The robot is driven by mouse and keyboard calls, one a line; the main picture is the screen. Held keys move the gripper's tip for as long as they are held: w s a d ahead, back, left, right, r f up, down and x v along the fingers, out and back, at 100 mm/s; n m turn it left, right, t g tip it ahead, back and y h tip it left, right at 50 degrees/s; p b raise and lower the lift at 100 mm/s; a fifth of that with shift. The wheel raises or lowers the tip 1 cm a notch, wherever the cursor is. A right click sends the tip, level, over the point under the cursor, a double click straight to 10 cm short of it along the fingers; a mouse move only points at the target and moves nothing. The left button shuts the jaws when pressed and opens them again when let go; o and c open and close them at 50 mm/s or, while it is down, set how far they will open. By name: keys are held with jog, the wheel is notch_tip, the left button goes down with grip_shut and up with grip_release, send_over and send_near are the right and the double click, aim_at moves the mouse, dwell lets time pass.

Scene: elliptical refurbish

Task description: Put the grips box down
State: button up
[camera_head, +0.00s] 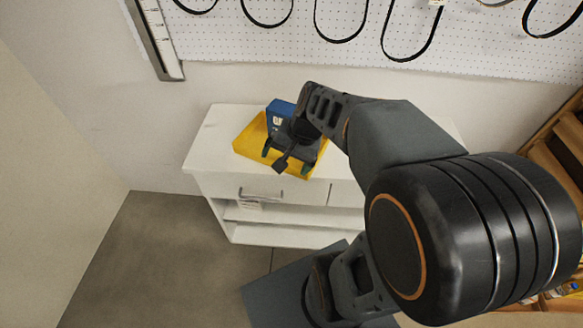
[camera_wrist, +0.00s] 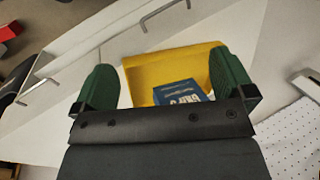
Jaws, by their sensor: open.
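The blue grips box (camera_head: 279,112) is at the yellow tray (camera_head: 247,143) on top of the white cabinet. In the wrist view the box (camera_wrist: 178,92) shows white lettering and appears to rest in the tray (camera_wrist: 172,66); its near part is hidden by my gripper's dark body. My gripper (camera_head: 286,160) is over the tray, beside the box. In the wrist view its two green fingers (camera_wrist: 166,84) are spread wide, with the box and part of the tray showing between them. I see neither finger touching the box.
The white cabinet top (camera_head: 215,150) has free room left of the tray. A drawer with a metal handle (camera_head: 261,194) and open shelves are below. A pegboard (camera_head: 280,45) with hanging black belts is on the wall behind. A wooden rack (camera_head: 562,150) stands at the right.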

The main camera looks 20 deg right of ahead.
jog(key=s+a+r+n+t+h, duration=0.1)
jog(key=s+r+n+h, duration=0.1)
jog(key=s+n, duration=0.3)
jog(key=shift+s+a+n+t+h, duration=0.35)
jog(key=shift+n+h, duration=0.45)
jog(key=shift+n, duration=0.7)
